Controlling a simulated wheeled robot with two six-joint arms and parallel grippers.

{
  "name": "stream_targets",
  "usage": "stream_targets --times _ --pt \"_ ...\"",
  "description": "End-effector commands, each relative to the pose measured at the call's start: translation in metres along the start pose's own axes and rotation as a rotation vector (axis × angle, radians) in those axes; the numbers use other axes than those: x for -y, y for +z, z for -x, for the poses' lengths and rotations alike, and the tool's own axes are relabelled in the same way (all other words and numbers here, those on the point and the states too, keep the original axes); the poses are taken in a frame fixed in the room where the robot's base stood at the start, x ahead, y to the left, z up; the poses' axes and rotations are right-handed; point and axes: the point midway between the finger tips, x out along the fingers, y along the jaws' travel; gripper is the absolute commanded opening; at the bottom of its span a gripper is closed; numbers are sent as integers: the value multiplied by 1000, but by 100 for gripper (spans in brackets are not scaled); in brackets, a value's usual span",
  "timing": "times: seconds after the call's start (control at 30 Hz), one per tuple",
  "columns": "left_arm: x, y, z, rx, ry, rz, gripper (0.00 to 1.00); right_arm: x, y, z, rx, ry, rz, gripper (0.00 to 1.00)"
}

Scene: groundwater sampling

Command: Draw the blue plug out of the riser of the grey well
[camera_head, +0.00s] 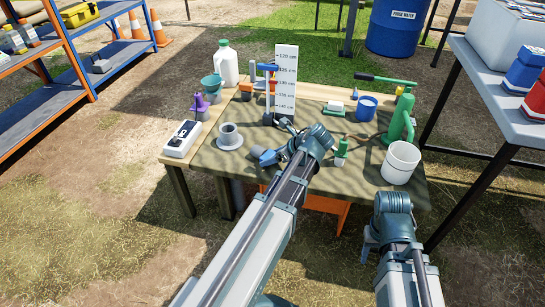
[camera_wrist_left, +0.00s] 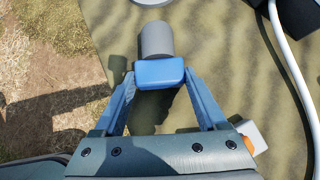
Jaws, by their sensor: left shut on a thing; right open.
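The grey well (camera_head: 229,136) stands on the left part of the table: a short riser on a round flange, its top showing as a dark opening. In the left wrist view a grey round edge (camera_wrist_left: 52,12), likely its flange, is cut off at the top. My left gripper (camera_head: 268,157) is just right of the well, shut on the blue plug (camera_wrist_left: 160,73). Its fingers (camera_wrist_left: 160,86) pinch the blue head, and a grey cylindrical body (camera_wrist_left: 156,39) extends beyond it. The plug is apart from the riser. My right gripper (camera_head: 370,246) is open and empty, off the table's front right.
A white meter (camera_head: 182,139) lies left of the well. A purple item (camera_head: 199,103), teal funnel (camera_head: 211,84) and white jug (camera_head: 226,64) stand behind. A scale board (camera_head: 286,80), green pump (camera_head: 401,118) and white bucket (camera_head: 400,162) stand farther right.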

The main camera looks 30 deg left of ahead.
Motion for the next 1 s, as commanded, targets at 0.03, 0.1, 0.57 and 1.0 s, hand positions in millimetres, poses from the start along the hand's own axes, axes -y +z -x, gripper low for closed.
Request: stream_targets --times 0.03,0.1,0.57,1.0 --pt "0 0 0 0 0 0 29 0 0 0 0 0 0 50" --pt "0 0 0 0 0 0 29 0 0 0 0 0 0 50" --pt "0 -2 -2 0 0 0 100 0 0 -3 0 0 0 50" --pt "0 2 27 0 -3 -2 100 -2 1 21 1 0 0 50"
